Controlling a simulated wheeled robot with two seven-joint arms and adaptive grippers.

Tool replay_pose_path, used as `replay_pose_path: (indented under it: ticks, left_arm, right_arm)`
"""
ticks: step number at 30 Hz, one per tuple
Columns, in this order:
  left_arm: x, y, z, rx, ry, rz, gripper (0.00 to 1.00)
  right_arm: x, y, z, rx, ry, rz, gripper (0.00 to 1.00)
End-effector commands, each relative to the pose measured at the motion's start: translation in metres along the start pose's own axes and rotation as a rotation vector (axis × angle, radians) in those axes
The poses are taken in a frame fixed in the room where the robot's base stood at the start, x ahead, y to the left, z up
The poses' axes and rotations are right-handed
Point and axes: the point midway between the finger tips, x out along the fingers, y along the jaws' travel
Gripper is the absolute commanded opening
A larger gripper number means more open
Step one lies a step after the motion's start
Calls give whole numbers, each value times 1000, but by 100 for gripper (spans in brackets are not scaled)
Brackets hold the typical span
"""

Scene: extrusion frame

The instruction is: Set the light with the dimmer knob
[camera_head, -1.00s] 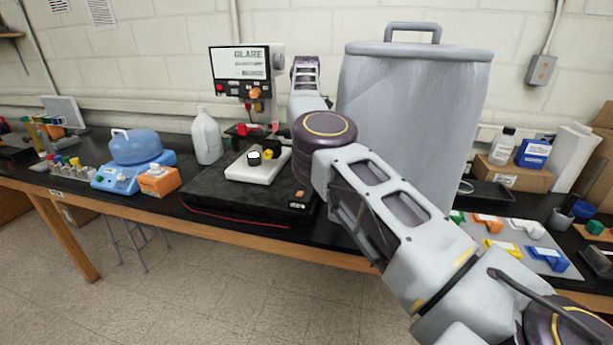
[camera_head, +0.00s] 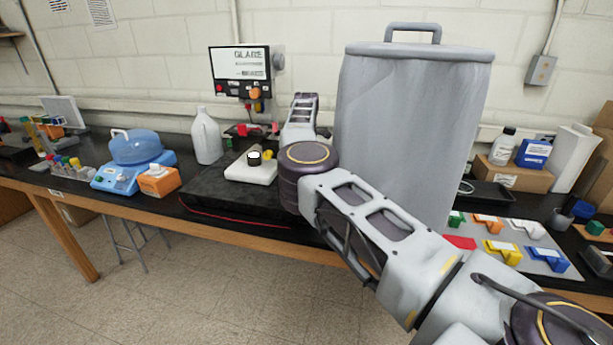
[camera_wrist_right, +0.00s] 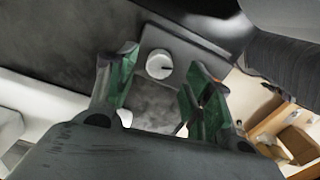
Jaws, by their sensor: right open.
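A white round dimmer knob (camera_wrist_right: 159,64) with a dark pointer line shows in the right wrist view, set on a dark grey plate (camera_wrist_right: 187,42). My right gripper (camera_wrist_right: 162,59) is open, with its green-padded fingers to the left and right of the knob in that view. The knob sits near the fingertips, and I see no finger closed on it. Whether the fingertips are level with it, I cannot tell. In the head view my right arm (camera_head: 370,225) hides the knob, and its fingers cannot be made out. My left gripper is not in view.
A display on a stand (camera_head: 240,64) is behind the black platform (camera_head: 215,196), which carries a white block (camera_head: 245,174) with a black-and-white knob. A large grey covered container (camera_head: 410,125) stands close to my right arm. A jug (camera_head: 207,137) stands left.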

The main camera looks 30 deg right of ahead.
Motion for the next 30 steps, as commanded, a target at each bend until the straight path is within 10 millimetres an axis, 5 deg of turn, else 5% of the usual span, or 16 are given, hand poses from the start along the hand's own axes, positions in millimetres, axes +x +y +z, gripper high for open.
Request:
replay_pose_path:
  ticks: [9,21,30]
  left_arm:
    - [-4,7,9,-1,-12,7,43]
    - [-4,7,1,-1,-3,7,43]
    - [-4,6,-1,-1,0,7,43]
  right_arm:
    - [31,0,1,1,-1,0,51]
    - [36,0,0,1,0,0,51]
    - [36,0,0,1,0,0,15]
